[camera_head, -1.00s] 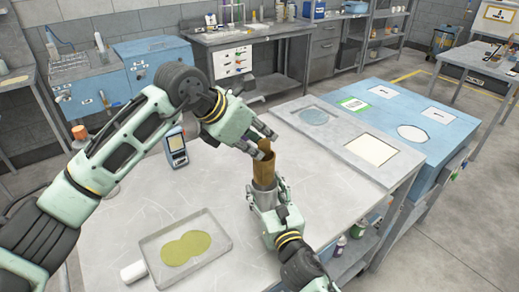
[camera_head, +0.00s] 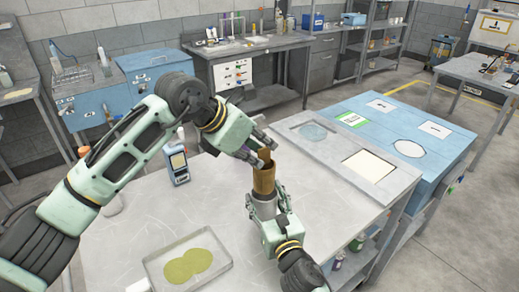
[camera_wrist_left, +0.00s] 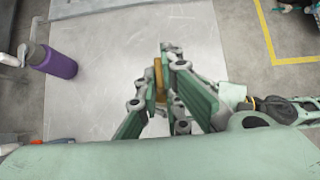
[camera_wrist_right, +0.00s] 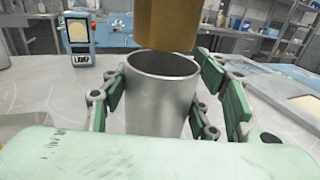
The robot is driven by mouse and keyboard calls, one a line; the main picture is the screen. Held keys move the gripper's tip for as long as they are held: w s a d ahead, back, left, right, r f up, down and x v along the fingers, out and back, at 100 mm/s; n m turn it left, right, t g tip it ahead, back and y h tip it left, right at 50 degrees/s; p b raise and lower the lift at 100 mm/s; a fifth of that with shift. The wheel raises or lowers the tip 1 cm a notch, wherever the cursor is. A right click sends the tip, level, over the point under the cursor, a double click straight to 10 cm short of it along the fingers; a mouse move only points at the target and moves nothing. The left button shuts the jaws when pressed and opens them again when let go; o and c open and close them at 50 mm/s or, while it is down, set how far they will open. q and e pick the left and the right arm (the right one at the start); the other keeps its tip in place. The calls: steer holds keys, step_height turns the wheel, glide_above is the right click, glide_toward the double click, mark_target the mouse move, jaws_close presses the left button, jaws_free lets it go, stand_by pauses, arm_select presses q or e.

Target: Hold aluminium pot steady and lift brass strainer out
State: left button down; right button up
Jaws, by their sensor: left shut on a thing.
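The aluminium pot (camera_head: 264,208) stands upright on the grey table. My right gripper (camera_wrist_right: 160,98) has its fingers close against both sides of it. The brass strainer (camera_head: 264,180) is a tall tube, roughly upright over the pot. In the right wrist view, the strainer's lower end (camera_wrist_right: 168,25) shows above the pot (camera_wrist_right: 160,100), whose mouth looks open and dark inside. My left gripper (camera_head: 268,148) is shut on the strainer's top rim. In the left wrist view the strainer (camera_wrist_left: 159,80) is a thin brass strip between the fingers.
A blue handheld device (camera_head: 178,166) stands at the back left. A purple bottle (camera_wrist_left: 60,65) shows in the left wrist view. A grey panel and a blue bench (camera_head: 440,150) adjoin on the right.

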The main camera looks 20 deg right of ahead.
steer(key=o, duration=0.5)
steer(key=shift+c, duration=0.2)
